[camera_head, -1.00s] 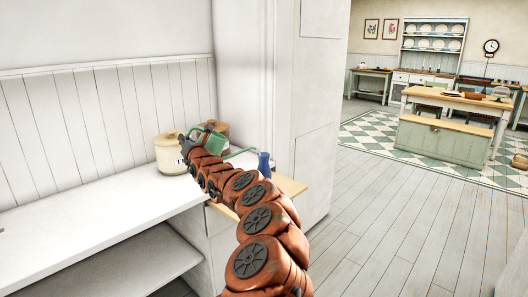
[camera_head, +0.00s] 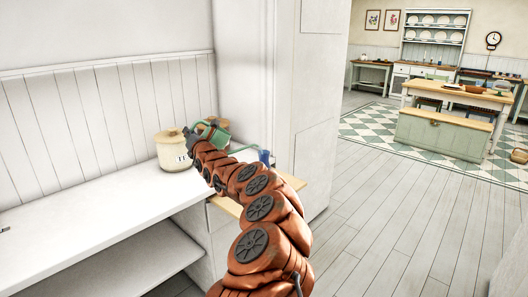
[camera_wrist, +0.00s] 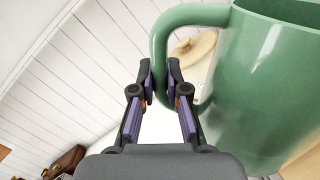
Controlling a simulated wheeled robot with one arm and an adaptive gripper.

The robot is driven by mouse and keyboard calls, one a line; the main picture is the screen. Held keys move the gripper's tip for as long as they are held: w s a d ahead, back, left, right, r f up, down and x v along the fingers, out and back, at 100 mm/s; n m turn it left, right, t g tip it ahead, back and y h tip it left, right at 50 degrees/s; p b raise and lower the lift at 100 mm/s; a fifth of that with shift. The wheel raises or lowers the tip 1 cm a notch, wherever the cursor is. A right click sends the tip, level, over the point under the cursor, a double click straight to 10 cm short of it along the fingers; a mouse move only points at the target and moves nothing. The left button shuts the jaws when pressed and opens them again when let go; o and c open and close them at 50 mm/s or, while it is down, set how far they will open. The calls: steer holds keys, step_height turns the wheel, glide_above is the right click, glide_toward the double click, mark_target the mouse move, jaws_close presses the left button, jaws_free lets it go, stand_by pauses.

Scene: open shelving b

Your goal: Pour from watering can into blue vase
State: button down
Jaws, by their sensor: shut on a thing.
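The green watering can (camera_wrist: 262,85) fills the right of the wrist view, with its handle (camera_wrist: 160,40) between my fingers. My gripper (camera_wrist: 160,78) is shut on that handle. In the head view the watering can (camera_head: 216,136) is partly hidden behind my arm, and its thin spout reaches right toward the blue vase (camera_head: 264,157). The vase stands on the wooden top at the end of the counter, its lower part hidden by my arm. I cannot tell whether the spout tip is over the vase mouth.
A cream crock (camera_head: 174,155) with a lid stands on the white counter (camera_head: 90,235), left of the can. A brown pot (camera_head: 221,123) shows behind the can. A tall white cabinet (camera_head: 300,110) rises right behind the vase. The counter's left part is mostly clear.

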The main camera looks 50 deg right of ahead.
mark_target(194, 126)
steer(key=shift+s+d+r+m+p, duration=0.2)
steer(key=shift+d+r+m+p, duration=0.2)
steer(key=shift+r+p, duration=0.5)
steer(key=shift+s+d+r+m+p, duration=0.2)
steer(key=shift+d+r+m+p, duration=0.25)
steer(key=shift+p, duration=0.7)
steer(key=shift+r, duration=0.1)
steer(key=a+f+b, duration=0.1)
steer(key=b, duration=0.1)
steer(key=w+a+f+n+b, duration=0.1)
steer(key=f+b, duration=0.1)
steer(key=b, duration=0.1)
steer(key=a+f+n+b, duration=0.1)
steer(key=f+b, duration=0.1)
steer(key=b, duration=0.1)
steer(key=shift+w+f+n, duration=0.2)
steer(key=shift+f+n, duration=0.05)
steer(key=b, duration=0.1)
steer(key=a+f+n+b, duration=0.1)
steer(key=b, duration=0.1)
steer(key=shift+w+f+b, duration=0.1)
steer(key=shift+w+b, duration=0.2)
steer(key=shift+a+f, duration=0.1)
